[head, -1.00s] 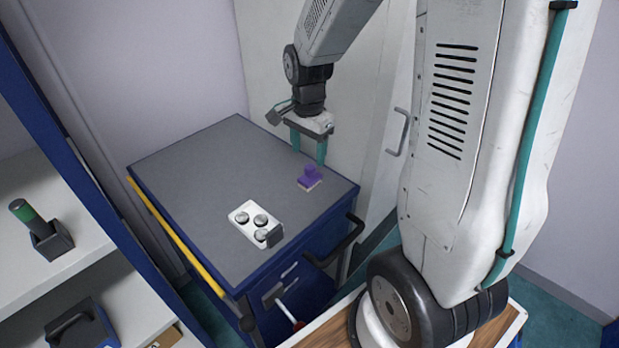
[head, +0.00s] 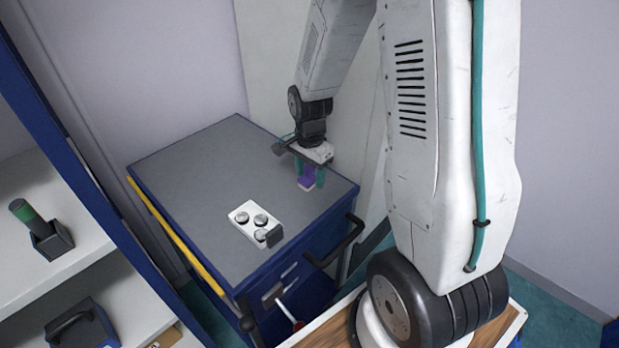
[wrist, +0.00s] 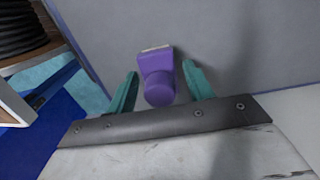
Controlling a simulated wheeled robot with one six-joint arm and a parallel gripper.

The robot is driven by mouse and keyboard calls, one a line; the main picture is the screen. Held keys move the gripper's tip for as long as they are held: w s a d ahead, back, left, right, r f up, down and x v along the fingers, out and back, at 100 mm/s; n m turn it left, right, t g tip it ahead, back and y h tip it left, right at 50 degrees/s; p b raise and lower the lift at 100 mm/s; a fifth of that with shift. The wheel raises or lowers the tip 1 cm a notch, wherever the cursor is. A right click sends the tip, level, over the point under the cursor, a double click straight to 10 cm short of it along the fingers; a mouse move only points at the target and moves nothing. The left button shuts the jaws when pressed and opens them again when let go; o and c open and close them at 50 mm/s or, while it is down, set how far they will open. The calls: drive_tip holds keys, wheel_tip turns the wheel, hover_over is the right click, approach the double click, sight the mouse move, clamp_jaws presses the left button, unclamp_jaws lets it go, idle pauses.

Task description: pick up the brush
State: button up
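The purple brush (head: 306,178) stands on the grey top of the blue cart (head: 205,180), near its right edge. In the wrist view the brush (wrist: 158,78) shows a rounded purple handle and a pale strip at its far end. My gripper (head: 309,176) is lowered over the brush, with its teal fingers on either side. In the wrist view my gripper (wrist: 162,88) is open, with the brush between the fingers and a visible gap on both sides. The head view partly hides the brush behind the fingers.
A white holder with round metal pieces (head: 249,217) lies on the cart top, left of the brush. A black handle (head: 338,243) sticks out from the cart's side. A shelf at left holds a green-handled tool (head: 33,220). The cart top's far left is clear.

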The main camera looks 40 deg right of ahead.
drive_tip(key=c, duration=0.8)
drive_tip(key=shift+r, duration=0.1)
